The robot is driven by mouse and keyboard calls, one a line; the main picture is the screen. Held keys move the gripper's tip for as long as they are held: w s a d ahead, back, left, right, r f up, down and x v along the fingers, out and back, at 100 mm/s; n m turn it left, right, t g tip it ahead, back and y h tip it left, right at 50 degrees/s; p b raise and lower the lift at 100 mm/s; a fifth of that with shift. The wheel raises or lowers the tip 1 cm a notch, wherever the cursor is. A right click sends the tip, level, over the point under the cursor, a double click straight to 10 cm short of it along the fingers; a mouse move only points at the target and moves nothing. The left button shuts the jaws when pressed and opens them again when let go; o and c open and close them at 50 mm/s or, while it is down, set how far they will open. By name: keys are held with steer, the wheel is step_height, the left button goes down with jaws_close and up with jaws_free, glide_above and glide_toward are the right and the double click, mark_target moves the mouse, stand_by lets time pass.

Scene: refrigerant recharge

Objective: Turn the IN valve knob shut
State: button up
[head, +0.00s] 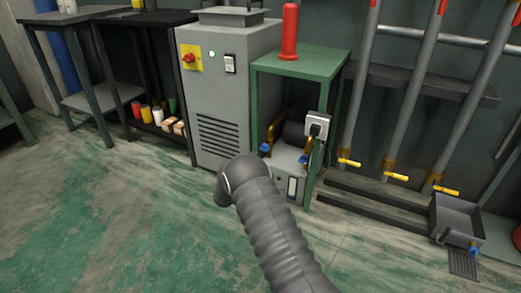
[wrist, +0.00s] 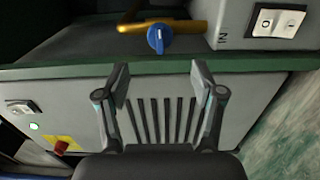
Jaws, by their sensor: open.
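A blue valve knob (wrist: 159,40) sits on a brass pipe in the wrist view, beside a grey housing with a partly seen label ending in "N". My gripper (wrist: 161,76) is open and empty, its two fingers apart below the knob in the picture, not touching it. In the head view two blue knobs show on the unit under the green bench, a left one (head: 265,148) and a right one (head: 303,160). My arm hides the gripper in the head view.
A green bench (head: 300,63) frames the unit, with a red cylinder (head: 289,32) on top. A grey vented cabinet (head: 220,100) stands left. Pipes with yellow handles (head: 396,176) stand right. Floor in front is clear.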

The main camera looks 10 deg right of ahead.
mark_target(265, 148)
steer(key=b+x, duration=0.1)
steer(key=x, duration=1)
steer(key=shift+w, duration=0.35)
